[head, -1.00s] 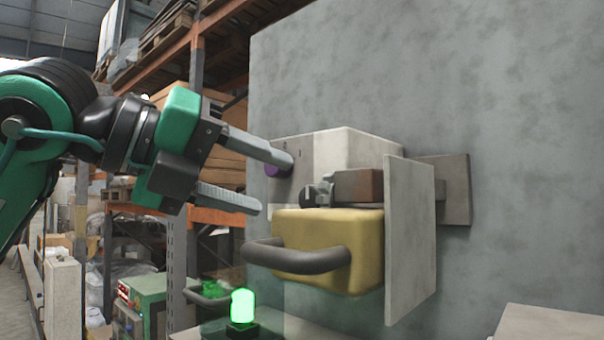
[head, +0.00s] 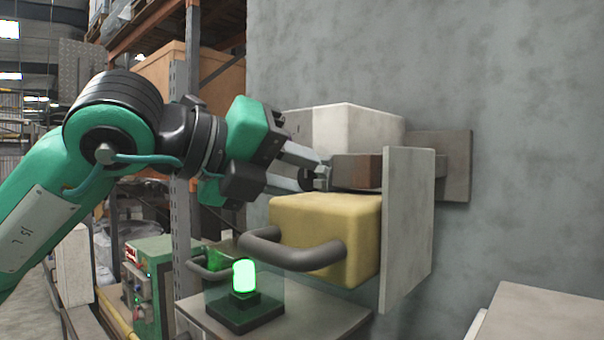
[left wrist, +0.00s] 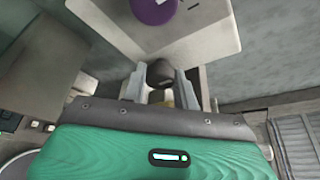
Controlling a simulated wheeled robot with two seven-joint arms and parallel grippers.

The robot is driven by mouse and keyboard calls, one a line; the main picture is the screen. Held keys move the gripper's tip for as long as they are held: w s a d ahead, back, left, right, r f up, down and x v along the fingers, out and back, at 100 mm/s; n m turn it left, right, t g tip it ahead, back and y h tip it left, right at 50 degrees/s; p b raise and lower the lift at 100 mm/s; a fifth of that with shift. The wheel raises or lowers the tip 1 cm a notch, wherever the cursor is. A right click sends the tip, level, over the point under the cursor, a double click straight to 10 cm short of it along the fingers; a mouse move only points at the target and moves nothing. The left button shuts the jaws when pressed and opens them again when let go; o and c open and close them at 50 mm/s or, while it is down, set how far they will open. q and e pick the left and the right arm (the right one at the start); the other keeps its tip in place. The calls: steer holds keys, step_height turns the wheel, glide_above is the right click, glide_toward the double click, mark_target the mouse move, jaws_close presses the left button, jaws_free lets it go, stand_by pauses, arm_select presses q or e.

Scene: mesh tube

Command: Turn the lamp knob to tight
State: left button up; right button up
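A dark grey knob (head: 320,178) sits on the front of a pale box (head: 360,130) fixed to the wall. My left gripper (head: 310,173) is at this knob, one finger above it and one lower. In the left wrist view the dark knob (left wrist: 160,73) shows between the two fingers; whether they press on it is unclear. A purple knob (left wrist: 153,8) is on the same box, beyond the fingers in that view; in the head view my gripper mostly hides it. A lamp (head: 244,275) glows green on a dark base below. My right gripper is not in view.
A yellow block with a dark handle (head: 290,250) juts out just below the knob. A brown block (head: 355,171) and an upright grey panel (head: 408,225) stand close on the right. Racking (head: 180,150) is behind my arm.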

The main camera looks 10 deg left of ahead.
arm_select(q)
steer(key=shift+f+b, duration=0.1)
steer(key=shift+b, duration=0.5)
steer(key=m+y+b, duration=0.1)
steer(key=m+b, duration=0.1)
steer(key=b, duration=0.2)
steer(key=shift+d+m+t+y, duration=0.1)
steer(key=shift+m+t+y, duration=0.2)
steer(key=shift+m, duration=0.1)
steer(key=shift+m+y+b, duration=0.4)
steer(key=shift+m+b, duration=0.3)
steer(key=shift+b, duration=0.4)
steer(key=shift+r+m+t, duration=0.2)
steer(key=shift+m+t, duration=0.1)
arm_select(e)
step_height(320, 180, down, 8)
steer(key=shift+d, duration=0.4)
arm_select(q)
steer(key=shift+b, duration=0.3)
steer(key=o, duration=1)
steer(key=shift+s, duration=0.1)
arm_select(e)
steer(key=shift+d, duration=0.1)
